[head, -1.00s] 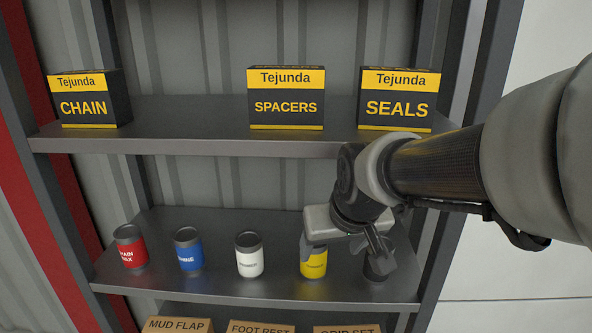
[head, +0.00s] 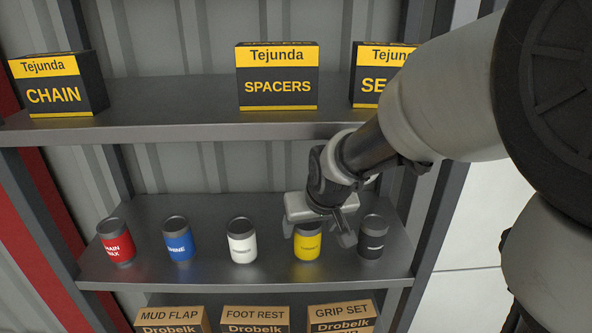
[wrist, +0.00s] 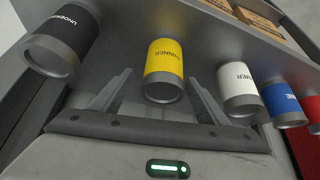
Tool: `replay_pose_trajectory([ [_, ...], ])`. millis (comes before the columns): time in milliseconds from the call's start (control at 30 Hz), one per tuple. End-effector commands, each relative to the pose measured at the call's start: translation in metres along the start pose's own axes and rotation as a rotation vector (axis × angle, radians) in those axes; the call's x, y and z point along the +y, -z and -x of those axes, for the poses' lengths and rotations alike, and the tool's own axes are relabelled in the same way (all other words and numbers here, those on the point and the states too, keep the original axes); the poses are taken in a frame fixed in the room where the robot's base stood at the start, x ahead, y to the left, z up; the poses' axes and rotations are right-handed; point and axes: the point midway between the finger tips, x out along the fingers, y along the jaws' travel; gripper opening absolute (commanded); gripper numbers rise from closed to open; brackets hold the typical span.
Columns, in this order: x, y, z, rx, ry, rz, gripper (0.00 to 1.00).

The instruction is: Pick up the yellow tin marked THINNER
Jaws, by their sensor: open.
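The yellow tin marked THINNER (head: 308,246) stands upright on the lower shelf, between a white tin and a black tin. In the head view my gripper (head: 319,232) is in front of and above it, hiding part of its top. In the wrist view the yellow tin (wrist: 165,62) shows between the two fingers of my open gripper (wrist: 160,82), with a gap on each side. No finger is seen pressing on it. I cannot tell how deep the tin sits between the fingers.
The black tin (head: 373,240) stands close to the right finger in the head view. The white tin (head: 242,245), blue tin (head: 178,243) and red tin (head: 116,246) stand leftward. The upper shelf (head: 180,125) with boxes is above; cartons (head: 255,318) are below.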

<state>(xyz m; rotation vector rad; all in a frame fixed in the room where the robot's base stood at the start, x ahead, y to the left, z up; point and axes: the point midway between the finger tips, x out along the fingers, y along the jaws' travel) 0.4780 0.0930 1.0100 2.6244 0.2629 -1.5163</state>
Motion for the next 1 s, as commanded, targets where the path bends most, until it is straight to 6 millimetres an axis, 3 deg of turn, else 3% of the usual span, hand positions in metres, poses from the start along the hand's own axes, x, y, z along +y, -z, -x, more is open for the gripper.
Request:
replay_pose_trajectory([
  [200,-0.004,0.001,-0.035,-0.004,0.000,0.000,0.68],
  [533,-0.004,0.003,-0.042,0.000,-0.001,-0.001,0.68],
  [833,-0.004,0.002,-0.041,-0.001,-0.001,-0.001,0.19],
  [1000,-0.004,0.003,-0.041,0.001,-0.001,-0.001,0.19],
])
